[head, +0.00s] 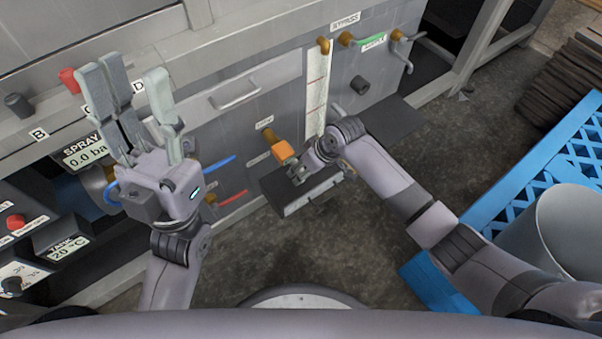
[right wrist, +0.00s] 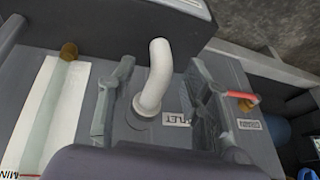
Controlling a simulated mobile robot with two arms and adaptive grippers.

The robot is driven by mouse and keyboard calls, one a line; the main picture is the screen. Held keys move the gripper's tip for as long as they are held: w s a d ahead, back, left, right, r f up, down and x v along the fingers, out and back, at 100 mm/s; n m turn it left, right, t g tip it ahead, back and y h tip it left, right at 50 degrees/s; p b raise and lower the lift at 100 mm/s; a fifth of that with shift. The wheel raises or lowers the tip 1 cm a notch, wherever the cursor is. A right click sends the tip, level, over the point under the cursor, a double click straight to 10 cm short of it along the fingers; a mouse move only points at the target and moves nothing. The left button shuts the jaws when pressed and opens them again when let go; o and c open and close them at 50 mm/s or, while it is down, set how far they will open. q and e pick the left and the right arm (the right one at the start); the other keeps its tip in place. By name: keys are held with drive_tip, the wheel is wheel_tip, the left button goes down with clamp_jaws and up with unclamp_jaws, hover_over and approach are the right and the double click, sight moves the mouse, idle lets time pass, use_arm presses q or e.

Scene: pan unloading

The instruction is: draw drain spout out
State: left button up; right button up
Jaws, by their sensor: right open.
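The spout (right wrist: 159,75) is a white bent pipe standing out of the grey panel in the right wrist view, beside an upside-down label ending in "LET". My right gripper (right wrist: 160,68) is open, with one finger on each side of the spout; contact is not clear. In the head view my right gripper (head: 300,170) is low at the panel, by an orange block (head: 284,152), and the spout is hard to make out there. My left gripper (head: 125,75) is raised at the left, its fingers spread and empty.
A dark tray (head: 297,208) lies beneath my right gripper. A red lever (right wrist: 240,95) by the drain label and a gauge strip (right wrist: 52,110) flank the spout. A blue pallet (head: 480,205) and a grey bin (head: 575,235) stand at the right.

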drive_tip(key=shift+b+x, duration=0.45)
drive_tip(key=shift+x, duration=0.9)
drive_tip(key=shift+c, duration=0.2)
clamp_jaws()
